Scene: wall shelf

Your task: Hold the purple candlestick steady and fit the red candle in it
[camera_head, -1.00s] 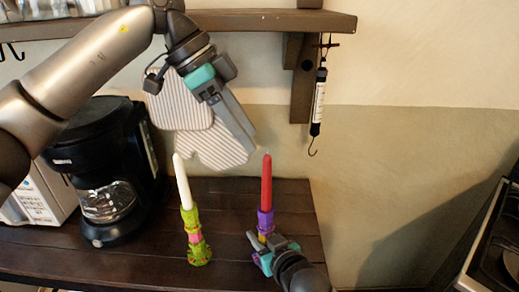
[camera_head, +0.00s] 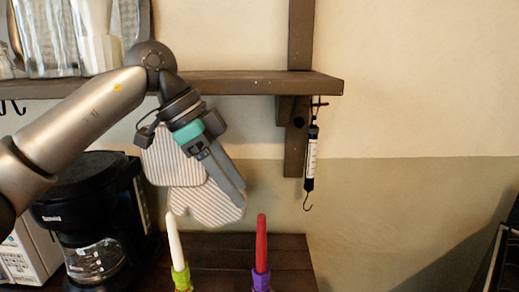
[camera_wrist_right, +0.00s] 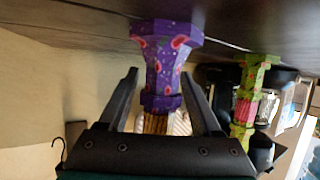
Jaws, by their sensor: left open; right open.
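The red candle (camera_head: 261,243) stands upright in the purple candlestick (camera_head: 261,281), whose lower part is cut off by the head view's bottom edge. My left gripper (camera_head: 241,197) is open and empty, above and a little left of the red candle's tip, pointing down to the right. In the right wrist view, which is upside down, the purple candlestick (camera_wrist_right: 165,55) stands between the fingers of my open right gripper (camera_wrist_right: 165,82). I cannot tell whether a finger touches it. The red candle is hidden in that view.
A white candle (camera_head: 174,240) in a green candlestick (camera_head: 182,279) stands to the left. A black coffee maker (camera_head: 95,215) stands farther left. Striped oven mitts (camera_head: 205,203) hang behind my left gripper, under the wall shelf (camera_head: 265,84). A hanging scale (camera_head: 311,160) is at right.

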